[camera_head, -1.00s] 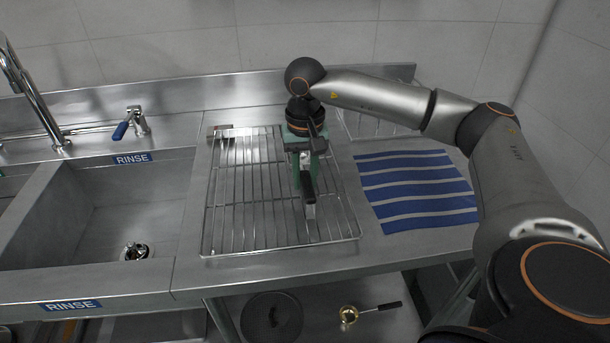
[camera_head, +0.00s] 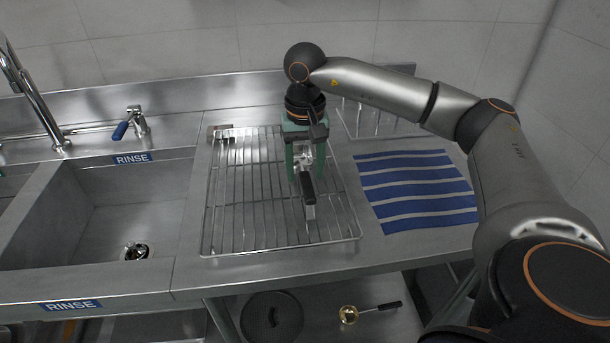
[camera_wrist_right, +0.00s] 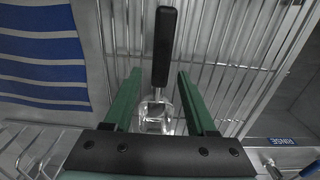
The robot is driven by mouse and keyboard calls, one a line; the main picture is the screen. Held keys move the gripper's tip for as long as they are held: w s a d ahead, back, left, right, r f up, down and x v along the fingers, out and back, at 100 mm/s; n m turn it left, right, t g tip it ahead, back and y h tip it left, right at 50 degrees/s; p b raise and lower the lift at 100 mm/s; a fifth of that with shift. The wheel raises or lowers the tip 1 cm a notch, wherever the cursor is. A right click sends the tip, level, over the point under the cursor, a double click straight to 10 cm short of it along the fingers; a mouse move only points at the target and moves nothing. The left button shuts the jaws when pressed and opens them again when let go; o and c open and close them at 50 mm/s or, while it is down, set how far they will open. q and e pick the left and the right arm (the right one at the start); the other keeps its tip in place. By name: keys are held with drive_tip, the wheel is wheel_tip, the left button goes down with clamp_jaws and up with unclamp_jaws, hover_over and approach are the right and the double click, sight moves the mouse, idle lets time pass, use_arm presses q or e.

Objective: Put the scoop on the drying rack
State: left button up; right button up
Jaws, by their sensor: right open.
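The scoop, with a black handle (camera_head: 308,188) and a shiny metal bowl, is at the drying rack (camera_head: 235,245), a wire grid on the steel counter. Its handle points toward the front edge. In the right wrist view the black handle (camera_wrist_right: 165,45) and clear-looking shiny bowl (camera_wrist_right: 156,117) lie between the green fingers. My right gripper (camera_head: 305,178) is open over the scoop, one finger on each side with gaps; it also shows in the right wrist view (camera_wrist_right: 157,82). The bowl is partly hidden by the gripper in the head view. My left gripper is not in view.
A rinse sink (camera_head: 125,215) with a faucet is at the left. A blue-striped mat (camera_head: 415,190) lies right of the rack. A second wire rack (camera_head: 375,125) stands behind.

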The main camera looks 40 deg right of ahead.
sight(305, 175)
wheel_tip(305, 175, up, 10)
idle(0.3)
